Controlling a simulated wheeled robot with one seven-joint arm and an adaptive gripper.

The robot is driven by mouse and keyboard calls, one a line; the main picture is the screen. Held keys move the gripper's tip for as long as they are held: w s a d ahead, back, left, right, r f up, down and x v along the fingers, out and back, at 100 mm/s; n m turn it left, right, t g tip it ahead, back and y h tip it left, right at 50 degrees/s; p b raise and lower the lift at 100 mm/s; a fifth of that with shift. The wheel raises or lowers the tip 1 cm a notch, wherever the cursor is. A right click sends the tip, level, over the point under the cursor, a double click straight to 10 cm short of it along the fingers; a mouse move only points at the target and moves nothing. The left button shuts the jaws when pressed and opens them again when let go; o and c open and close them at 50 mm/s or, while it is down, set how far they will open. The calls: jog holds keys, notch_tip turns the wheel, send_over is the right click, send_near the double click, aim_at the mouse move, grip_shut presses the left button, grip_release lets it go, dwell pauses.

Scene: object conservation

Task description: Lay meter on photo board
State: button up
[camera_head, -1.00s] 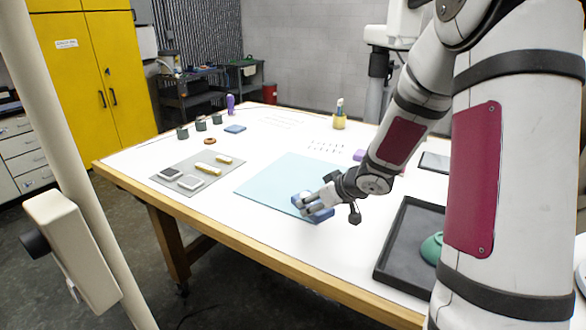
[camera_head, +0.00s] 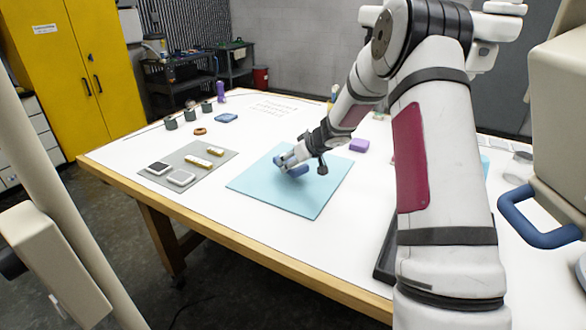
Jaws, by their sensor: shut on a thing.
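The photo board appears as a flat light-blue sheet (camera_head: 310,201) on the white table. My gripper (camera_head: 290,162) is over its upper middle part, shut on a small blue thing that appears to be the meter (camera_head: 297,171). The meter sits low over the board, within its edges. The fingers hide part of the meter, and I cannot tell whether it touches the board.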

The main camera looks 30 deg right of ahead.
jog(key=shift+w+d+f, duration=0.15)
jog(key=shift+w, duration=0.4)
jog(key=shift+f, duration=1.65)
jog(key=shift+f, duration=0.1)
jog(key=o, duration=1.4)
jog(key=shift+f, duration=0.1)
jog(key=shift+c, duration=0.2)
